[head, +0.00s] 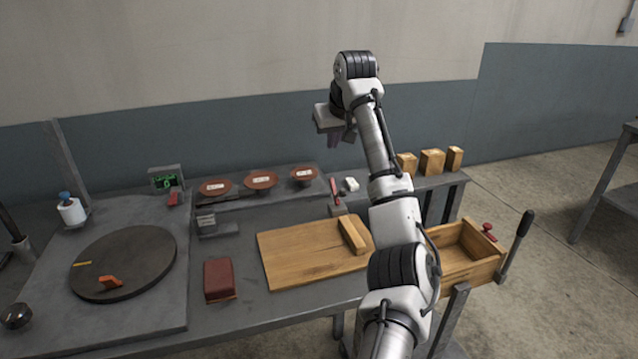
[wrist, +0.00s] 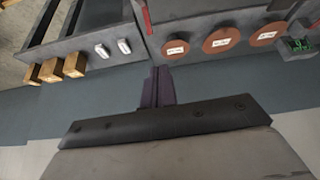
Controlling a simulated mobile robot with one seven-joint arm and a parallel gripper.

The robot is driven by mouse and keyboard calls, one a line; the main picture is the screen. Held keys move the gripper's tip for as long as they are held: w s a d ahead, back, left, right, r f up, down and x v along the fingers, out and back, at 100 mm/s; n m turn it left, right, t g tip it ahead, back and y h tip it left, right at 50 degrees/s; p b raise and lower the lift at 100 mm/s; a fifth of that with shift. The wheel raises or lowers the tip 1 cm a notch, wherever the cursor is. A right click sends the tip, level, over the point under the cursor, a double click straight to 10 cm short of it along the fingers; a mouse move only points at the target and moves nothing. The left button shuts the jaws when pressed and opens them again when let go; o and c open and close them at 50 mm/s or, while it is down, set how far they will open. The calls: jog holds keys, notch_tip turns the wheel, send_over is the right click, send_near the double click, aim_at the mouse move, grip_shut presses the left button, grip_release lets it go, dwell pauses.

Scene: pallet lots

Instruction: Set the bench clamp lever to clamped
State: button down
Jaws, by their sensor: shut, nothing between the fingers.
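A lever with a red handle (head: 334,188) stands roughly upright on a small grey base (head: 338,210) at the bench's back edge, right of the red discs. In the wrist view a piece of the red handle (wrist: 147,16) shows at the top edge. A second lever, with a black grip (head: 526,222), leans up and right beside the open wooden drawer. I cannot tell for certain which is the clamp lever. My gripper (head: 340,138) is raised above the back of the bench, apart from both levers. Its purple fingers (wrist: 156,88) are shut and empty.
Red discs (head: 260,180) with labels sit on a rear ledge. A wooden board (head: 290,252) with a block, a dark red block (head: 219,278) and a round turntable (head: 125,262) occupy the bench. Wooden blocks (head: 432,162) stand behind. The open wooden drawer (head: 455,272) juts out at right.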

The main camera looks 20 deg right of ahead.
aim_at(339, 191)
jog(key=shift+s+d+g, duration=0.3)
jog(key=shift+s+d, duration=0.45)
jog(key=shift+d, duration=0.2)
jog(key=shift+f, duration=0.1)
jog(key=p+x, duration=0.2)
jog(key=x, duration=0.8)
jog(key=shift+p, duration=0.3)
jog(key=shift+s+f, duration=0.6)
jog(key=shift+s, duration=0.2)
jog(key=shift+s+f+p, duration=0.35)
jog(key=shift+s+f, duration=0.25)
jog(key=shift+s, duration=0.15)
jog(key=shift+f+b, duration=0.15)
jog(key=shift+b, duration=0.15)
jog(key=shift+s, duration=0.15)
